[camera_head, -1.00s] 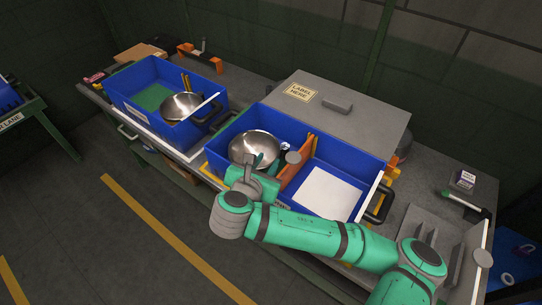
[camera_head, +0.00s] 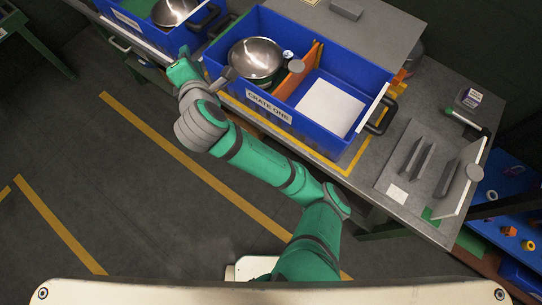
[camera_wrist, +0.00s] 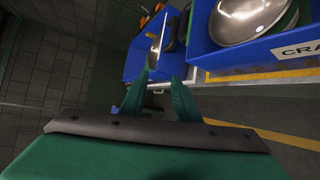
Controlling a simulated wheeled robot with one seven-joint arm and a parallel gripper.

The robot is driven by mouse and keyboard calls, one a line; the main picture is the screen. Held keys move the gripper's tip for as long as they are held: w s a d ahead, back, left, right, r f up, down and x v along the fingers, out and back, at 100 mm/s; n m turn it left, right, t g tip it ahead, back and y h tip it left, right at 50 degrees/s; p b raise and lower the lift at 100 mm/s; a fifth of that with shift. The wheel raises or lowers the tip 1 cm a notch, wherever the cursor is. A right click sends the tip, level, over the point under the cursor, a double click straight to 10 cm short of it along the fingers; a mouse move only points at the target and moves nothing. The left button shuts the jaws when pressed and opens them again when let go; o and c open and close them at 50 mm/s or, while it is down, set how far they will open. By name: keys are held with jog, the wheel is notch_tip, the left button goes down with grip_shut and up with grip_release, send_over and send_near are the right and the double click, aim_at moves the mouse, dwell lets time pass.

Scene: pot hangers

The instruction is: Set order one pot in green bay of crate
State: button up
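Crate one (camera_head: 268,108) is a blue crate with its name on the front and an orange divider (camera_head: 302,74). A shiny steel pot (camera_head: 255,58) sits in its left bay, with green showing beneath its edge; it also shows in the wrist view (camera_wrist: 250,12). The right bay has a white floor (camera_head: 330,105) and is empty. My gripper (camera_head: 180,72) is outside, to the left of crate one, and clear of the pot. In the wrist view its two green fingers (camera_wrist: 162,85) stand apart with nothing between them.
A second blue crate (camera_head: 150,37) at the upper left holds another steel pot (camera_head: 172,9). A grey rack with slots (camera_head: 425,160) is at the right of the table. Open floor lies in front, with yellow lines.

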jog(key=s+a+r+m+t+y, duration=0.2)
jog(key=a+m+y, duration=0.1)
jog(key=m, duration=0.6)
jog(key=s+d+f+m+t+h, duration=0.1)
jog(key=s+d+f+m+h, duration=0.2)
jog(key=s+d+f+m, duration=0.35)
jog(key=s+d+f+m+h, duration=0.3)
jog(key=s+d+f+m, duration=0.1)
jog(key=s+f+m, duration=0.4)
jog(key=s+d+f+m, duration=0.1)
jog(key=s+d+f, duration=0.2)
jog(key=s+d, duration=0.3)
jog(key=s+d+f+h, duration=0.1)
jog(key=s+d+f, duration=0.2)
jog(key=s, duration=0.9)
jog(key=d, duration=0.3)
jog(key=shift+s+f+m+g+h, duration=0.3)
jog(key=shift+s+f+m+g, duration=0.05)
jog(key=shift+f+g, duration=0.05)
